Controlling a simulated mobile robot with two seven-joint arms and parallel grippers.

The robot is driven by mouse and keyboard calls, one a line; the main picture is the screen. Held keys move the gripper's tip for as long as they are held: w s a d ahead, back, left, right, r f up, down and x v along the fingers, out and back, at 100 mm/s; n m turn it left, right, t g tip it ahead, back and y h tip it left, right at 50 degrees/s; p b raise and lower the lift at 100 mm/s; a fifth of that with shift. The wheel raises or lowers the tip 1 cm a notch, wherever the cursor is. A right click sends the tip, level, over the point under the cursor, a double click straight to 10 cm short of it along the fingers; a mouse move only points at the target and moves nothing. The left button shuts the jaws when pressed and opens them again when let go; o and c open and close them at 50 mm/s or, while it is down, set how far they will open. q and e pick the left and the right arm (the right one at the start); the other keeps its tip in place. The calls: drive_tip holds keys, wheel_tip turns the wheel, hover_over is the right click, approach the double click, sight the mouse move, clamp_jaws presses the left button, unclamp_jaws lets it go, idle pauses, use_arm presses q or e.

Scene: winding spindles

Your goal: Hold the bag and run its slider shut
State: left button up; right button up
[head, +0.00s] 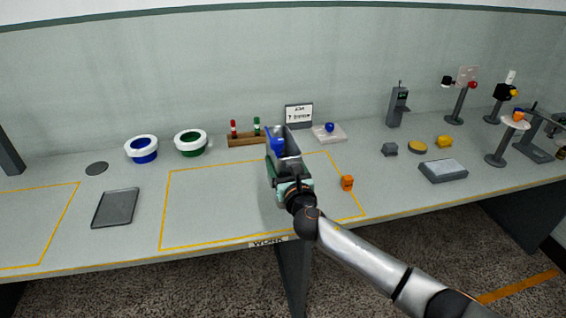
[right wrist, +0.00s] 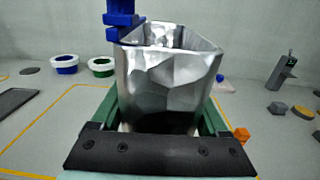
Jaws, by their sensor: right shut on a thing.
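A silver, crinkled bag (right wrist: 168,80) fills the middle of the right wrist view. It stands upright with its top edge spread open. It also shows in the head view (head: 291,147), above the work area. A blue slider (right wrist: 122,20) sits at the left end of the bag's top edge; in the head view it is a blue patch (head: 276,143) on the bag's left side. My right gripper (head: 287,172) is shut on the lower part of the bag, with its green fingers beside it. The bag's bottom is hidden by the gripper. My left gripper is not in view.
A yellow outline (head: 163,205) marks the work area, mostly clear. An orange block (head: 347,183) lies right of my gripper. A grey tray (head: 116,207) lies left.

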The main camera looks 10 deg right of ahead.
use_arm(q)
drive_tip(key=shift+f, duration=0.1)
